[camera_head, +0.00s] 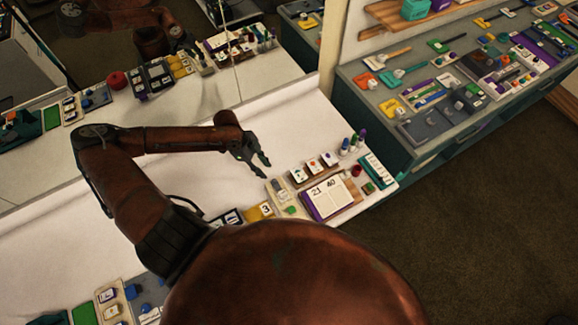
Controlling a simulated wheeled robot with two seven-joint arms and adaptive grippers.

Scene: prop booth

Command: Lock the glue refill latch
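I cannot tell which item is the glue refill latch; the pieces on the white counter (215,180) are small at this distance. Small glue-like bottles (353,142) with coloured caps stand at the counter's right end, beside a teal-edged box (378,170). A beige panel (274,189) with small parts lies just below my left gripper (266,169) in the picture. That dark gripper has its two fingers apart, with nothing between them. It appears to be above the counter, apart from the items. My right gripper is not in view.
A purple-edged board reading "21 40" (328,196) and several white cards (314,168) lie to the gripper's right. A yellow block (266,209) lies below it. A mirror (215,90) runs behind the counter. A loaded grey-topped cabinet (362,110) stands at right. The counter's middle is bare.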

